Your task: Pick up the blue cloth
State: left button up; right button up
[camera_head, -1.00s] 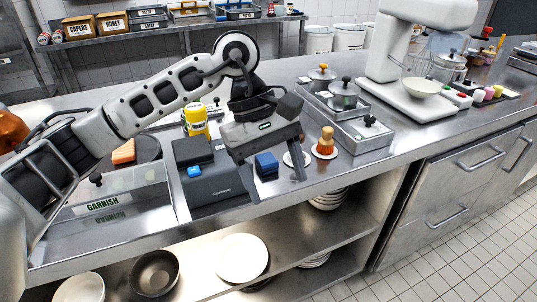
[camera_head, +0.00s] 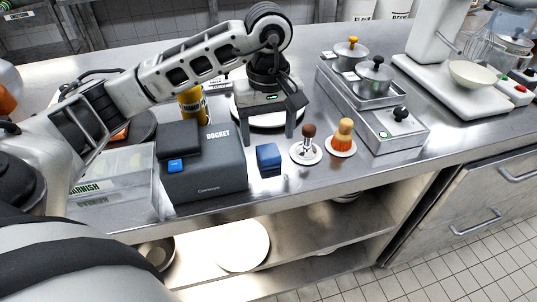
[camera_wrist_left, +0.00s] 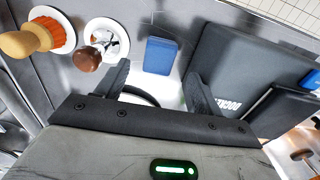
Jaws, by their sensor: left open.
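The blue cloth (camera_head: 268,159) is a small folded block on the steel counter, just right of the dark docket printer. It also shows in the left wrist view (camera_wrist_left: 160,56), ahead of the fingertips and roughly between their lines. My left gripper (camera_head: 268,138) is open and empty, pointing down behind the cloth as the head view sees it. In the left wrist view its two fingers (camera_wrist_left: 157,82) are spread apart with nothing between them. They appear apart from the cloth. My right gripper is not in view.
The docket printer (camera_head: 215,178) stands close left of the cloth. A wooden-handled tool (camera_head: 306,146) and an orange-bristled brush (camera_head: 342,139) stand on small white saucers to its right. A white plate (camera_head: 262,119) lies behind. A burner with pots (camera_head: 388,128) is farther right.

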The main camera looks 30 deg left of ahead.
aim_at(269, 151)
pick_arm(q)
jog(key=shift+f, duration=2.8)
jog(key=c, duration=1.1)
